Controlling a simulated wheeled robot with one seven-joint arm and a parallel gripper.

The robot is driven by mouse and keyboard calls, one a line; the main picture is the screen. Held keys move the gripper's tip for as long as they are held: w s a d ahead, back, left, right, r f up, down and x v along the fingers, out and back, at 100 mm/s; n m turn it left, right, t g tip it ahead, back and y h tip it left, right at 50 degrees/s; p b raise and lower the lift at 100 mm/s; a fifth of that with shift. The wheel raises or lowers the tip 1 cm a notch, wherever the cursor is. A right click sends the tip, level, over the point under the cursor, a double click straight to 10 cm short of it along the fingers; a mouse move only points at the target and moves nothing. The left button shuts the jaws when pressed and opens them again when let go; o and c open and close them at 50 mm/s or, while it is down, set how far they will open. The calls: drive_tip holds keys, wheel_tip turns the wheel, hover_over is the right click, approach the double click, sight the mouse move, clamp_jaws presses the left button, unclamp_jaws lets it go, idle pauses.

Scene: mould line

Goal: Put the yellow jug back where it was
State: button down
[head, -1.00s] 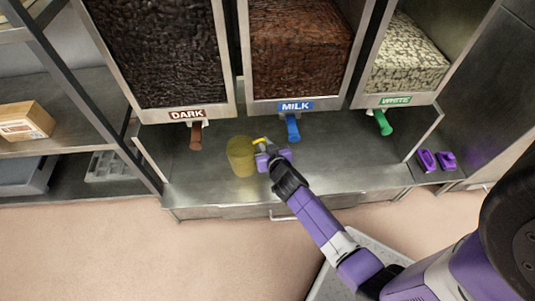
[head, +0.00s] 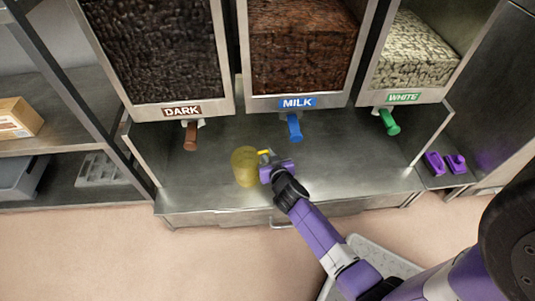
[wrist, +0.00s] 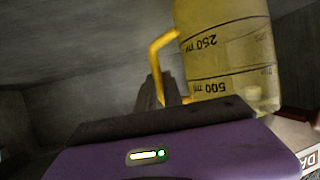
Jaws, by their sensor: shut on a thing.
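The yellow jug (head: 244,166) is translucent and stands over the steel counter, below and between the DARK and MILK dispensers. In the wrist view the jug (wrist: 225,60) shows volume marks that read upside down, and its yellow handle runs down to my gripper. My gripper (head: 268,158) is to the right of the jug and shut on its handle. In the wrist view my gripper (wrist: 165,95) is partly hidden behind its own purple body. I cannot tell whether the jug's base touches the counter.
The DARK spout (head: 190,135), MILK spout (head: 293,127) and WHITE spout (head: 389,122) hang above the steel counter (head: 350,165). Two purple items (head: 445,163) lie at the right. A shelf with a cardboard box (head: 18,118) stands at the left. The counter's right part is clear.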

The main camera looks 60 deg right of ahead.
drive_tip(key=shift+f, duration=0.5)
drive_tip(key=shift+f+b, duration=0.65)
drive_tip(key=shift+b, duration=0.25)
drive_tip(key=c, duration=1.4)
unclamp_jaws()
drive_tip(key=p+v, duration=0.1)
drive_tip(key=v, duration=0.7)
drive_tip(key=shift+p, duration=0.35)
